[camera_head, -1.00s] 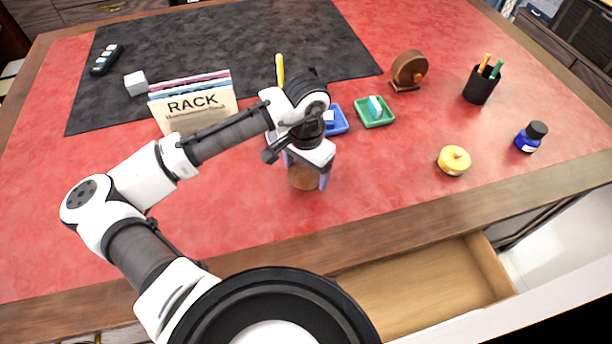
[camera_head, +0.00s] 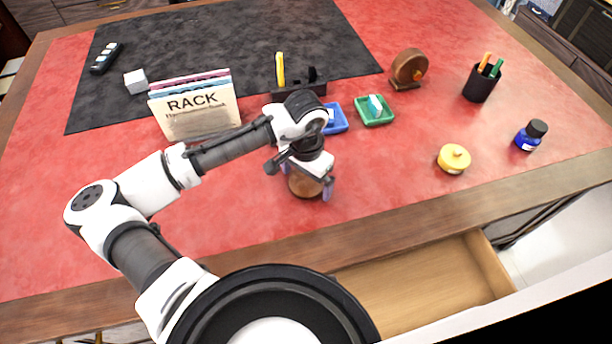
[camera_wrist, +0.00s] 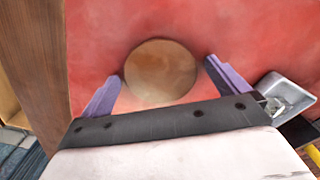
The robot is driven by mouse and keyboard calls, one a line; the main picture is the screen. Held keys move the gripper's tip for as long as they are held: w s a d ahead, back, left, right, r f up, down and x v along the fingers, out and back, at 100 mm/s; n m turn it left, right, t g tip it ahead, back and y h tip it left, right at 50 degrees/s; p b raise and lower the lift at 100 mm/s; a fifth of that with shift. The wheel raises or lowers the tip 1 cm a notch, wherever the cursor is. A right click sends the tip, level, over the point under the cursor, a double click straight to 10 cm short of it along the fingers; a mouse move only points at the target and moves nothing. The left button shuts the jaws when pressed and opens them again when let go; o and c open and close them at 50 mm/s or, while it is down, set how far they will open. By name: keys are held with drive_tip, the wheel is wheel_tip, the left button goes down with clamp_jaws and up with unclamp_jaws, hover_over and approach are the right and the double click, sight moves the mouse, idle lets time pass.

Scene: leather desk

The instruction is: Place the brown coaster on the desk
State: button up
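The brown coaster (camera_head: 305,187) is a round disc that appears to lie flat on the red surface of the desk (camera_head: 390,190), near its front wooden edge. In the wrist view the coaster (camera_wrist: 160,72) shows between the two purple fingers of my gripper (camera_wrist: 162,76).
An open drawer (camera_head: 430,290) juts out below the front edge. Behind my gripper stand a file rack (camera_head: 197,115), a blue tray (camera_head: 338,124) and a green tray (camera_head: 374,111). A yellow round object (camera_head: 453,159) and an ink bottle (camera_head: 530,137) stand right. Red surface between is clear.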

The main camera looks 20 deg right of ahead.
drive_tip(key=shift+r, duration=0.1)
wheel_tip(320, 180, up, 12)
drive_tip(key=b, duration=0.1)
idle(0.4)
drive_tip(key=shift+r, duration=0.1)
idle(0.4)
